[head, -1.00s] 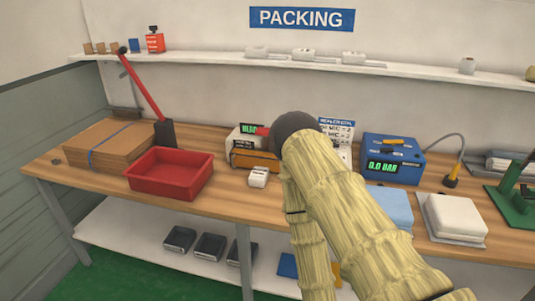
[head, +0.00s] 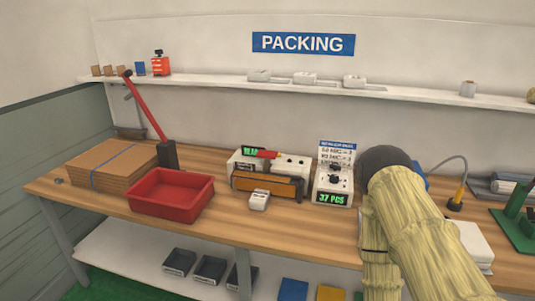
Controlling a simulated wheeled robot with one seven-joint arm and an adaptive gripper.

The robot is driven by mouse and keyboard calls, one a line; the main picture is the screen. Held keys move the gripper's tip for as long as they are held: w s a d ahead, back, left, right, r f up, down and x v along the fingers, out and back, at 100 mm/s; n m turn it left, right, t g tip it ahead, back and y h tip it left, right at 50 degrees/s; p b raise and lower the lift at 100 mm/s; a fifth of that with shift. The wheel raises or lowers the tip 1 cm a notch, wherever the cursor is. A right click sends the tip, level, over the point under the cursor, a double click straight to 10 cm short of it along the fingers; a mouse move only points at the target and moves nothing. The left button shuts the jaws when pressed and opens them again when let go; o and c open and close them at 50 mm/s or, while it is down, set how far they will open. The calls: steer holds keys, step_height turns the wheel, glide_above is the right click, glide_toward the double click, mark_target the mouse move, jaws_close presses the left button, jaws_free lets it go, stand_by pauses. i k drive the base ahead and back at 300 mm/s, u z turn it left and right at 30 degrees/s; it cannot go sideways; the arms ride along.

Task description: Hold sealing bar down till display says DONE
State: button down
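The sealer (head: 236,168) stands on the workbench near the middle of the head view. It is a pale machine with a long orange-brown strip (head: 268,186) in a dark frame along its front. A red handle piece (head: 268,154) shows at its top. Its small green display (head: 251,151) is lit, but its text is partly covered and too small to read. I cannot tell whether the sealing bar is up or down. My arm, with a dark round joint and pale ribbed links, is to the right of the sealer, apart from it. My gripper does not show.
A counting unit (head: 332,184) reading "37 PCS" stands right of the sealer. A small white block (head: 259,200) lies before it. A red tray (head: 171,194), flat cardboard (head: 112,164) and a red-handled lever (head: 148,107) are left.

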mark_target(268, 155)
steer(key=k, duration=1.35)
steer(key=z, duration=0.5)
steer(key=i, duration=1.8)
steer(key=u, duration=0.75)
